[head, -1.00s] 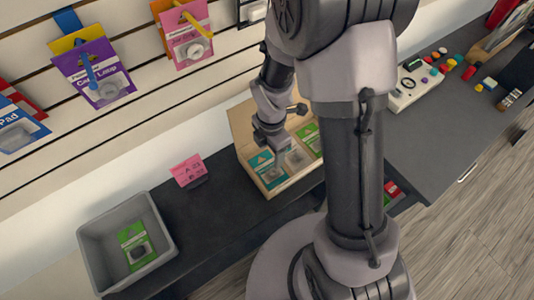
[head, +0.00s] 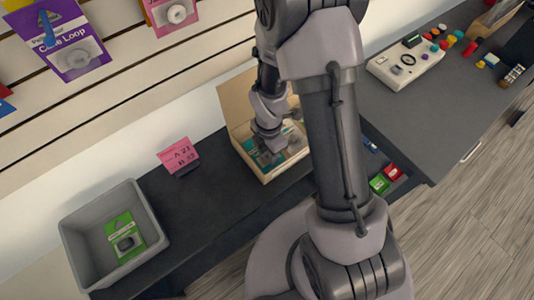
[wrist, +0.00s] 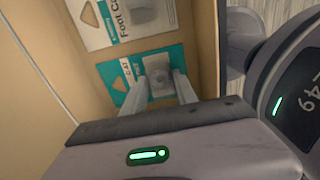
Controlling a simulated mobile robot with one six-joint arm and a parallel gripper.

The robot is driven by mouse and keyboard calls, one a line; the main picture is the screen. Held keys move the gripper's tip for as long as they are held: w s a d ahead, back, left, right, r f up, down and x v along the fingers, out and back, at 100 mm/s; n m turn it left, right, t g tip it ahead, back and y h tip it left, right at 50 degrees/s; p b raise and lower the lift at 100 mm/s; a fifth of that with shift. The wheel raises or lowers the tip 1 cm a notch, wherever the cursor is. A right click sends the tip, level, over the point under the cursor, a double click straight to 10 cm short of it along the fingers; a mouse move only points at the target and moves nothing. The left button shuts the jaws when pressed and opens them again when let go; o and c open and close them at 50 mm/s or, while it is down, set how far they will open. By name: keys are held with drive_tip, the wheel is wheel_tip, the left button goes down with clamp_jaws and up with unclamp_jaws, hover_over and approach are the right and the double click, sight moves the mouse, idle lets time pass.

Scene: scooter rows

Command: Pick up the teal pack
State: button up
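The teal pack (wrist: 119,82) lies in the tan box, with a clear blister holding a grey part. In the head view only a little of the teal pack (head: 277,160) shows below my gripper. My gripper (wrist: 159,82) is low inside the box, with its two fingers apart on either side of the blister. I see no clear sign that the fingers press on it. The lower part of the pack is hidden behind the gripper. In the head view my gripper (head: 268,152) covers much of the box's inside.
The open tan box (head: 246,159) stands on a dark counter. A white-faced pack (wrist: 124,22) lies beside the teal one. A grey bin (head: 77,247) with a green pack (head: 124,238) stands left. A pink card (head: 178,156) stands between bin and box.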

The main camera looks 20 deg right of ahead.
clamp_jaws()
wheel_tip(320, 180, up, 10)
drive_tip(key=p, duration=0.4)
drive_tip(key=shift+p, duration=0.35)
idle(0.3)
